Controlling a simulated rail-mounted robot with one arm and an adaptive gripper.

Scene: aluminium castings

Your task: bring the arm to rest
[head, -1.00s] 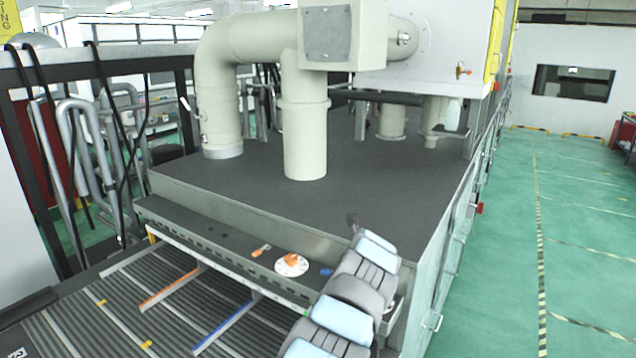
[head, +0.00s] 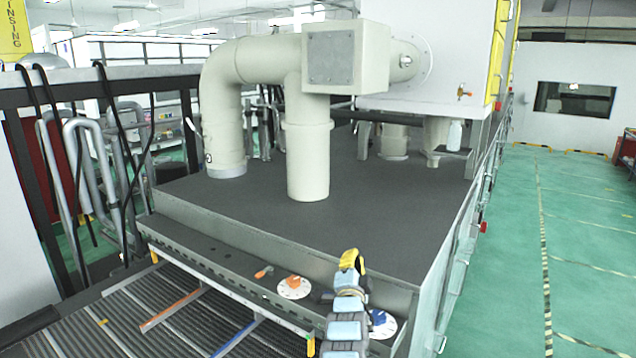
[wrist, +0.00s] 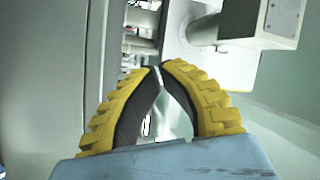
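My gripper (head: 351,258) shows in the head view as a small yellow tip at the end of my blue-and-grey arm, in front of the dark machine top. In the wrist view its two yellow ribbed fingers with black pads (wrist: 160,68) curve together and their tips meet or almost meet. Nothing shows between them, only a narrow slot of background. The gripper appears apart from the machine panel, though its exact clearance cannot be told.
The panel below carries an orange-knobbed dial (head: 293,287), a blue-knobbed dial (head: 381,322) partly behind my arm, and a small orange lever (head: 264,272). Thick beige pipes (head: 308,160) rise from the machine top (head: 400,220). Clear green floor (head: 590,240) lies to the right.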

